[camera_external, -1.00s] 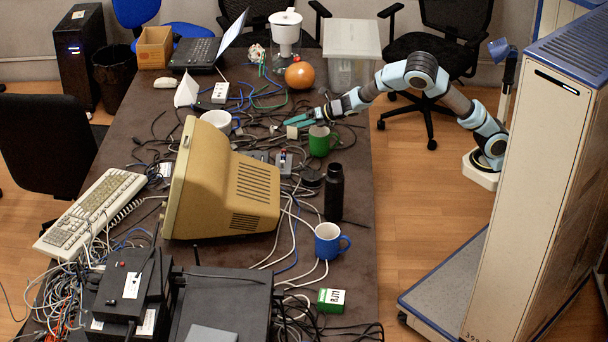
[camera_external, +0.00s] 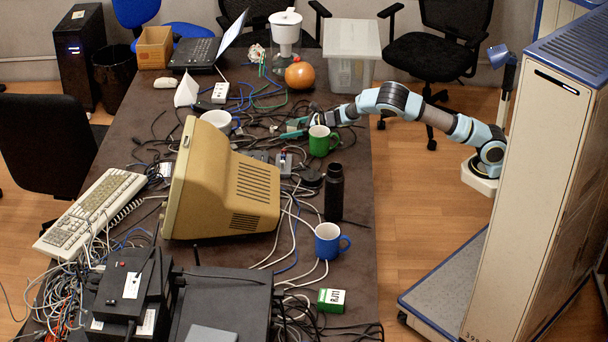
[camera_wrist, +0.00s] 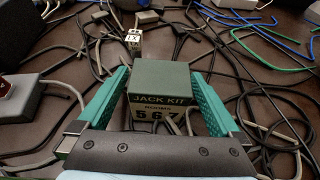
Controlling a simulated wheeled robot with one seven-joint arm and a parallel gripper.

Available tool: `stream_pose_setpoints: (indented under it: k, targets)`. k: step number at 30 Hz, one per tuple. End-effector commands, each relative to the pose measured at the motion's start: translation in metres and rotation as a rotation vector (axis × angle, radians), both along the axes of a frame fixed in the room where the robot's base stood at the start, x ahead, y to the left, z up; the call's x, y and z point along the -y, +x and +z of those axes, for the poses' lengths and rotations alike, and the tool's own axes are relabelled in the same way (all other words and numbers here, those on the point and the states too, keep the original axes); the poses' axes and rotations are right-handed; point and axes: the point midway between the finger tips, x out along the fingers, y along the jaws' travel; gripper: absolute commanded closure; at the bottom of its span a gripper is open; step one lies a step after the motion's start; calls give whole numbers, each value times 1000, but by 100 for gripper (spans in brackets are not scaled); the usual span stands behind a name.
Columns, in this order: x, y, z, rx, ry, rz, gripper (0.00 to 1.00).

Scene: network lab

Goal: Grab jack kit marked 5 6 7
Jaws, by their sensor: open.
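The jack kit (camera_wrist: 160,85) is a small box with a dark green top reading "JACK KIT" and a pale front reading "ROOMS 5 6 7". In the wrist view it stands between the two teal fingers of my gripper (camera_wrist: 162,92), which are open on either side of it. A narrow gap shows at the left finger; at the right finger I cannot tell whether it touches. In the external view my gripper (camera_external: 293,128) is low over the far right part of the table, and the box is mostly hidden there.
A green mug (camera_external: 319,146) stands just in front of my gripper, close to the arm. Cables lie all around the box. A small pale tagged item (camera_wrist: 133,38) stands behind it. An orange pumpkin (camera_external: 300,75) and a beige monitor (camera_external: 225,190) are farther off.

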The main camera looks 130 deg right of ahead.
Motion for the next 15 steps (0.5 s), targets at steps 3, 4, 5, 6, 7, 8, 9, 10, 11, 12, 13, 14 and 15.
stream_pose_setpoints:
  k: [3,4,5,6,7,8,9,10,11,12,13,14,15]
  targets:
    - [13,9,-2,2,-5,3,0]
    - [15,10,-3,2,-5,3,0]
    - [16,11,-4,3,-4,2,0]
    - [17,12,-4,3,-4,2,0]
    - [18,13,-5,3,-4,2,0]
    - [18,13,-5,3,-4,2,0]
    - [18,13,-5,3,-4,1,0]
    - [18,13,-5,3,-4,1,0]
    - [18,13,-5,3,-4,1,0]
    - [18,13,-5,3,-4,1,0]
    - [18,13,-5,3,-4,1,0]
    - [18,13,-5,3,-4,1,2]
    - [18,13,-5,3,-4,1,7]
